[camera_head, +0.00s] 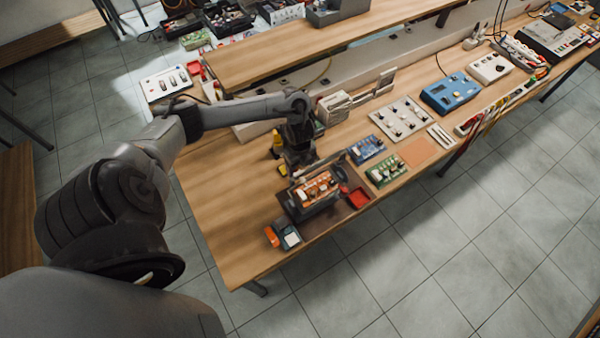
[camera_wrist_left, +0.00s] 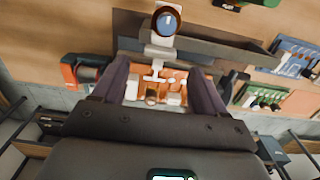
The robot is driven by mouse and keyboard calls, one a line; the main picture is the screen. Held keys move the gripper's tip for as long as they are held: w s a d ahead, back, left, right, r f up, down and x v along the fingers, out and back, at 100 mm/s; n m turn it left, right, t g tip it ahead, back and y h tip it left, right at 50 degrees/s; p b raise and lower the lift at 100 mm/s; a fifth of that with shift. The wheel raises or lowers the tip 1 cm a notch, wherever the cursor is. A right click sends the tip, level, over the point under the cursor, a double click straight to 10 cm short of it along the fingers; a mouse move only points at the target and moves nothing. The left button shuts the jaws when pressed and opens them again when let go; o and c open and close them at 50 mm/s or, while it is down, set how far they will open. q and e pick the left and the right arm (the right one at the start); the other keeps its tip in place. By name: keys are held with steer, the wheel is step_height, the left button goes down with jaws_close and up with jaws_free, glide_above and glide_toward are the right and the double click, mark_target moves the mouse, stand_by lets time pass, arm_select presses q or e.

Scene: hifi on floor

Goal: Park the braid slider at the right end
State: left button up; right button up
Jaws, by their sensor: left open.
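An orange panel (camera_head: 318,188) with small white and metallic parts sits in a dark holder near the front edge of the wooden bench. It also shows in the left wrist view (camera_wrist_left: 150,92), partly hidden by my fingers and gripper body. I cannot tell for sure which small part on it is the braid slider. My left gripper (camera_head: 303,172) is low over this panel. In the left wrist view its two dark fingers (camera_wrist_left: 162,88) are apart, one on each side of the panel's middle, with no clear grip on anything. My right gripper is not in view.
An orange-and-dark item (camera_head: 272,236) lies at the front left. A metal post with a round blue top (camera_wrist_left: 166,20) stands close beyond my fingers.

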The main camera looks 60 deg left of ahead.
mark_target(300, 173)
arm_select(q)
steer(key=shift+f, duration=2.3)
jaws_close()
